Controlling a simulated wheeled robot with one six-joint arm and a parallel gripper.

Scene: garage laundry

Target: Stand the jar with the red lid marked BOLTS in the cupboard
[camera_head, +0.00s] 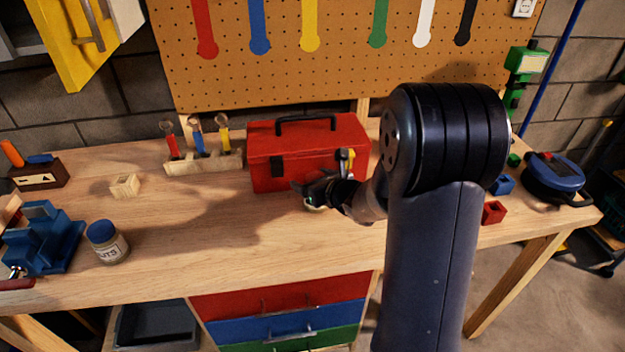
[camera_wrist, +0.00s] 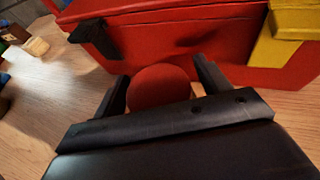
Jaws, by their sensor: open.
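The red-lidded jar (camera_wrist: 160,88) is between the two fingers of my gripper (camera_wrist: 158,82) in the wrist view, in front of the red toolbox. Only its round red lid shows there, and its label is hidden. The fingers stand open on either side of the lid. In the head view my gripper (camera_head: 315,190) is low at the toolbox's front, and it mostly hides the jar; a pale bit shows beneath it. The cupboard (camera_head: 22,38) is at the upper left, its yellow door (camera_head: 78,45) swung open; its inside is mostly out of view.
The red toolbox (camera_head: 290,158) stands right behind my gripper. A blue-lidded jar (camera_head: 108,245), a blue vise (camera_head: 42,238), a wooden block (camera_head: 125,186) and a tool rack (camera_head: 203,163) are to the left. The bench's front middle (camera_head: 220,255) is clear.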

